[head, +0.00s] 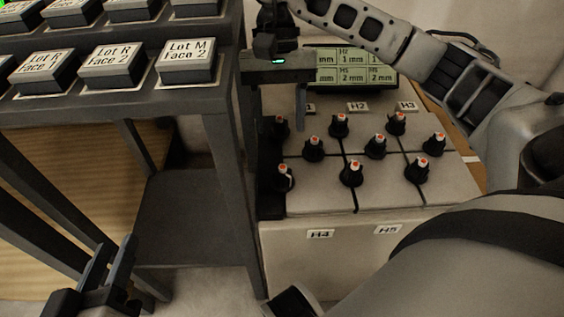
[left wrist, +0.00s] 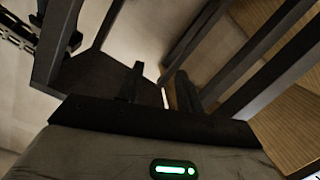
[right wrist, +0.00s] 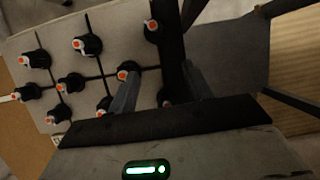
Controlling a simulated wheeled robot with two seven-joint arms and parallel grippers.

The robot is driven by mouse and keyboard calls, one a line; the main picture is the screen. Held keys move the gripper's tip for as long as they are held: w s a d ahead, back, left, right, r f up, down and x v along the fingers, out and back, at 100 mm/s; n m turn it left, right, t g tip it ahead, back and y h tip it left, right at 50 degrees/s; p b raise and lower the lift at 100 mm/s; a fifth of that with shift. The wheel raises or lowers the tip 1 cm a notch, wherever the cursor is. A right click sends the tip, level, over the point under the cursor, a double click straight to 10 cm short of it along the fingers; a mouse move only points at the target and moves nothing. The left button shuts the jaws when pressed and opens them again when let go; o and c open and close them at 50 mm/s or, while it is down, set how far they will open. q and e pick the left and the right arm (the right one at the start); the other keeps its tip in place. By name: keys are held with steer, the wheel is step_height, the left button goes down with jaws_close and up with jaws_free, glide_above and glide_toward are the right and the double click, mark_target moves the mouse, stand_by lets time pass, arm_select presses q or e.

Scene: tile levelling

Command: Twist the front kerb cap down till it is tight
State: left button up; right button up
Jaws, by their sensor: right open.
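The front kerb cap (head: 285,178), black with an orange and white top, stands on the near left edge of the tiles beside the dark kerb strip (head: 270,190). It also shows in the right wrist view (right wrist: 152,30). My right gripper (head: 284,112) is open, fingers down, over the far end of the kerb side. A rear kerb cap (head: 281,127) shows below it, partly hidden in the right wrist view by the gripper. The front cap is clear of the fingers. My left gripper (head: 112,266) is open and empty at the lower left, and shows in its wrist view (left wrist: 160,88).
Several similar caps (head: 351,173) stand along the tile joints. A display (head: 350,68) stands behind the tiles. A dark rack (head: 222,100) with labelled blocks (head: 187,60) stands close on the left. Labels H4 (head: 320,234) and H5 (head: 388,230) mark the front face.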

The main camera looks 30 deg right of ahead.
mark_target(283, 168)
steer(key=s+a, duration=0.2)
steer(key=s, duration=0.1)
steer(key=shift+s+f, duration=0.15)
steer(key=shift+s, duration=0.1)
steer(key=b+x, duration=0.1)
steer(key=x, duration=0.2)
steer(key=shift+s+a+f+b, duration=0.15)
steer(key=shift+s+f+b, duration=0.15)
steer(key=shift+b, duration=0.1)
steer(key=shift+s+a+f, duration=0.15)
steer(key=shift+s+f, duration=0.05)
steer(key=shift+f, duration=0.25)
steer(key=c, duration=1)
arm_select(q)
steer(key=shift+d+r+n+t+h, duration=0.25)
steer(key=shift+r+n+t+h, duration=0.05)
steer(key=shift+r+n+h, duration=0.15)
